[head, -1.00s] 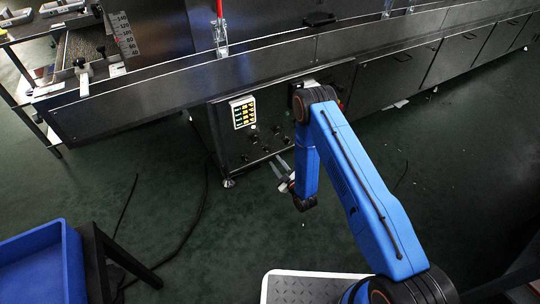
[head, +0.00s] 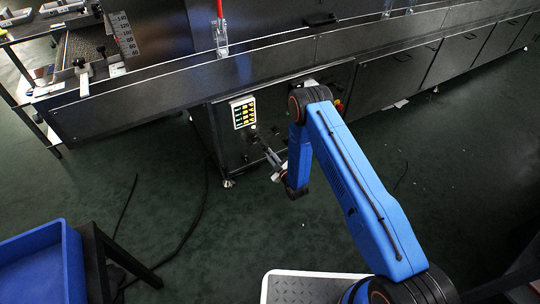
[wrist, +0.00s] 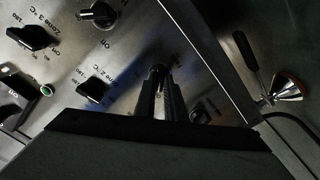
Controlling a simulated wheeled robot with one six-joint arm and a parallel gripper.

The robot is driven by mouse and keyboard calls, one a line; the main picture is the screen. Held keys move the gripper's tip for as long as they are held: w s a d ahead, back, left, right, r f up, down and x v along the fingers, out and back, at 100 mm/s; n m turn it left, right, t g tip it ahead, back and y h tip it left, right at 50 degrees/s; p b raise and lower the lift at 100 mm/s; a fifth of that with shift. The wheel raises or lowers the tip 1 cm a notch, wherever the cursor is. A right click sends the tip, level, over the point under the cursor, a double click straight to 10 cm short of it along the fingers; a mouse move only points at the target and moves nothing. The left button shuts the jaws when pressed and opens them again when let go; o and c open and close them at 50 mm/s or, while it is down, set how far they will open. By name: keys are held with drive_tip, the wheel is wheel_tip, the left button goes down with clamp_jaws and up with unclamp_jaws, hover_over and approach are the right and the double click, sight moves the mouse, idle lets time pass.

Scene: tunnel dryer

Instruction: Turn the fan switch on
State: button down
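The dryer's control panel (head: 236,150) shows at the centre of the head view. In the wrist view it appears tilted and close. My gripper (wrist: 160,82) points at the panel, its two fingers near each other with a narrow gap. A small dark knob or switch (wrist: 157,71) shows at the fingertips; its label is hidden, and I cannot tell whether the fingers touch it. I cannot read which is the fan switch. In the head view my gripper (head: 264,149) is close to the panel's front.
Black knobs marked Zone 3 (wrist: 34,37) and Zone 2 (wrist: 95,88) are nearby, with a green button (wrist: 46,90) at left. A metal latch (wrist: 286,90) is beyond the panel edge. A yellow-lit display (head: 243,112) is above. A blue crate (head: 40,265) stands at lower left.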

drive_tip(key=shift+m, duration=0.3)
drive_tip(key=shift+d+f+m, duration=0.1)
drive_tip(key=shift+m, duration=7.5)
drive_tip(key=c, duration=1.8)
unclamp_jaws()
drive_tip(key=shift+s+d, duration=0.1)
drive_tip(key=v, duration=1.7)
drive_tip(key=shift+s+d, duration=0.1)
